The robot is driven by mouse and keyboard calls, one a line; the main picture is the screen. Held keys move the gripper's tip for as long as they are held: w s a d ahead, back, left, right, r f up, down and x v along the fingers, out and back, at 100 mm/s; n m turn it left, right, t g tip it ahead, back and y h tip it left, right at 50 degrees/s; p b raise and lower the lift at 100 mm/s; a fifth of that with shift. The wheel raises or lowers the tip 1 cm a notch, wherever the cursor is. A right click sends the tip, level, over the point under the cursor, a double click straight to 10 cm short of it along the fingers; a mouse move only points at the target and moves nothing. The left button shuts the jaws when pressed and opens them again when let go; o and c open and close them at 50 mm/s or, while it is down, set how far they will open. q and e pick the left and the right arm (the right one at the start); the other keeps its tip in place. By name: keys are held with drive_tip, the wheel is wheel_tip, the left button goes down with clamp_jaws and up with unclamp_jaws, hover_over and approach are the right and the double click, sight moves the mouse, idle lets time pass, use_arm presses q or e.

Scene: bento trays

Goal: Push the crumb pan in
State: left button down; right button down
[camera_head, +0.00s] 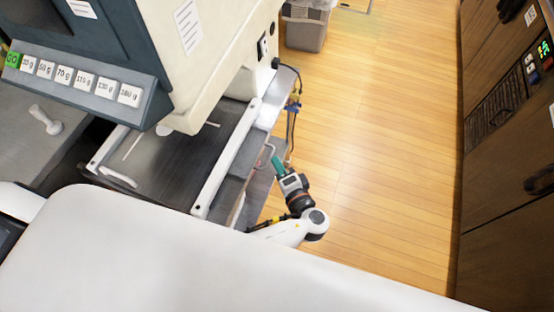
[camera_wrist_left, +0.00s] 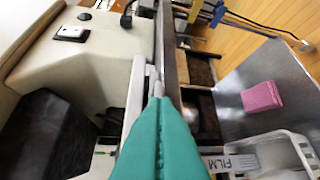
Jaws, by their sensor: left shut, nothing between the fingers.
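My left gripper (camera_head: 276,161) has teal fingers pressed together with nothing between them. In the head view it is beside the right side of the machine's conveyor, close to a thin grey bent handle (camera_head: 266,150). The crumb pan is hard to make out; the handle and a grey edge below the conveyor may belong to it. In the left wrist view the closed fingertips (camera_wrist_left: 158,100) point toward a pale bracket-like piece and a long metal edge (camera_wrist_left: 171,55). I cannot tell whether they touch. My right gripper is not in view.
The dispensing machine (camera_head: 110,75) with weight buttons stands over a dark conveyor (camera_head: 180,155). Cables hang behind my gripper. A grey bin (camera_head: 305,32) stands on the open wooden floor.

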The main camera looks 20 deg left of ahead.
sight(259, 154)
use_arm(q)
drive_tip(key=a+p, duration=0.1)
drive_tip(key=a, duration=0.3)
drive_tip(key=shift+a, duration=0.4)
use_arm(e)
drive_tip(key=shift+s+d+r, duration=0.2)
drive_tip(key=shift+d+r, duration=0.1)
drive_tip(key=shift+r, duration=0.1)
use_arm(q)
drive_tip(key=shift+w+a+r, duration=0.1)
drive_tip(key=shift+w+a, duration=0.05)
